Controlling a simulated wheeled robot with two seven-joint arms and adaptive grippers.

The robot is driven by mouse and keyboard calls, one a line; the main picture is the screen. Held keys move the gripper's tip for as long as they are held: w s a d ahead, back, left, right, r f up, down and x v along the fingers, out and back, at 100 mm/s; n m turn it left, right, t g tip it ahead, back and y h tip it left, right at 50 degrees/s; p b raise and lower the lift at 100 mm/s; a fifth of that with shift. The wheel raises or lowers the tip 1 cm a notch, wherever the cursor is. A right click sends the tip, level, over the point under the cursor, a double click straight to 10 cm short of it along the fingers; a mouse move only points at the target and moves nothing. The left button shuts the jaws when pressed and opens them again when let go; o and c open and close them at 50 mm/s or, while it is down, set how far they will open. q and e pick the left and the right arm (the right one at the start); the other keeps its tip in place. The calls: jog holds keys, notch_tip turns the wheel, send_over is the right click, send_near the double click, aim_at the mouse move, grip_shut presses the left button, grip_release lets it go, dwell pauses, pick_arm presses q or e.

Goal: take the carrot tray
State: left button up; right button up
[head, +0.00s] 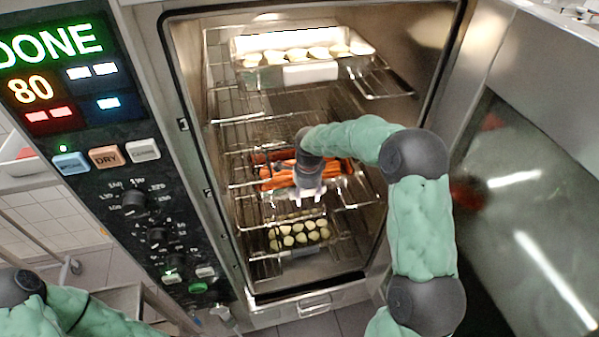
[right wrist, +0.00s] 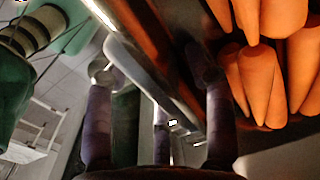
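The carrot tray holds several orange carrots (head: 282,174) on a middle rack inside the open oven. My right gripper (head: 308,195) is at the tray's front edge, and the wrist hides part of the carrots in the head view. I cannot tell whether either finger touches the rim. My left arm shows at the lower left of the head view; its gripper is out of frame.
A tray of pale rounds (head: 310,73) sits on the rack above. A tray of pale green slices (head: 300,234) sits below. The oven door (head: 535,200) stands open at the right. The control panel (head: 125,190) is at the left. Wire racks and oven walls leave little side room.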

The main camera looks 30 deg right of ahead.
grip_shut()
jog(key=shift+r, duration=0.15)
jog(key=shift+w+r, duration=0.1)
jog(key=shift+r, duration=0.15)
notch_tip(320, 180, up, 3)
jog(key=shift+r+p, duration=0.1)
jog(key=shift+p, duration=0.3)
jog(key=s+a, duration=0.1)
jog(key=s, duration=0.8)
jog(key=s+a, duration=0.2)
jog(key=s, duration=0.6)
jog(key=shift+s+a+r+p, duration=0.25)
jog(key=shift+s+r+p, duration=0.1)
jog(key=shift+s+r, duration=0.1)
